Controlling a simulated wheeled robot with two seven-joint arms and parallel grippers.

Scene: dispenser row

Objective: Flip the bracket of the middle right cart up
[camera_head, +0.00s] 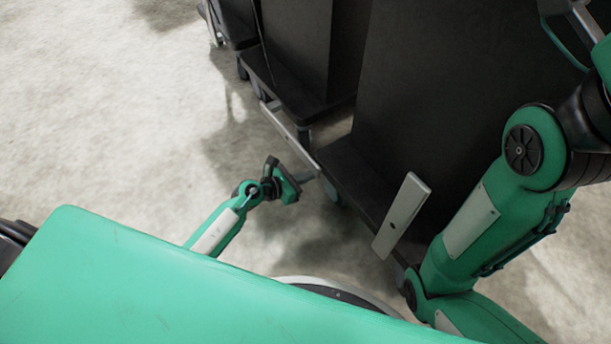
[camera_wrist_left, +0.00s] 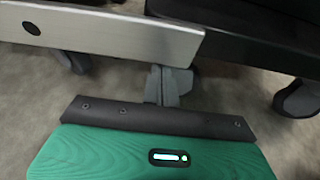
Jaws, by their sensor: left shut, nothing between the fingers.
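Dark carts stand in a row. One dark cart (camera_head: 290,50) has a long pale metal bracket (camera_head: 287,135) lying low along its front edge; that bracket also crosses the upper left of the left wrist view (camera_wrist_left: 110,33). The nearer cart (camera_head: 440,100) has a pale bracket (camera_head: 413,197) that stands out at a steeper slant. My left gripper (camera_head: 305,177) is shut and empty, by the near end of the low bracket. In the left wrist view its grey fingers (camera_wrist_left: 169,87) appear just below that bracket's right end; contact cannot be told. My right gripper is out of view.
Another cart (camera_head: 232,22) stands at the far end of the row. A caster (camera_wrist_left: 298,98) shows at the right in the left wrist view. Bare concrete floor (camera_head: 110,110) lies open left of the carts. My right arm covers part of the nearer cart.

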